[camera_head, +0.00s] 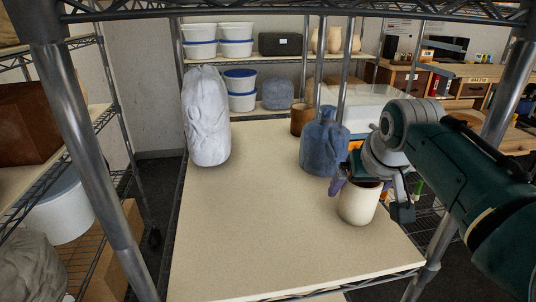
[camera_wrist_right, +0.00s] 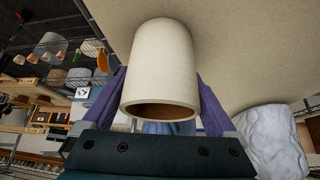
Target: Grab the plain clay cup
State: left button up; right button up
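A plain cream cup (camera_head: 358,205) with a brown inside stands upright near the right front of the shelf board. My right gripper (camera_head: 362,188) is at this cup, with a purple finger on each side of it. In the right wrist view the cup (camera_wrist_right: 163,70) sits between the fingers (camera_wrist_right: 163,98), its open rim toward the wrist. Whether both fingers press on its wall cannot be told. A brown cup (camera_head: 301,121) stands farther back, partly hidden by the blue jar. My left gripper is not in view.
A blue wrapped jar (camera_head: 322,145) stands close behind the cream cup. A white wrapped bundle (camera_head: 206,115) stands at the back left of the board (camera_head: 240,235). Metal posts flank the shelf. The left and front of the board are clear.

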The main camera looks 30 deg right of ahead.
jog(key=c, duration=1.2)
jog(key=shift+c, duration=0.3)
jog(key=shift+r, duration=0.15)
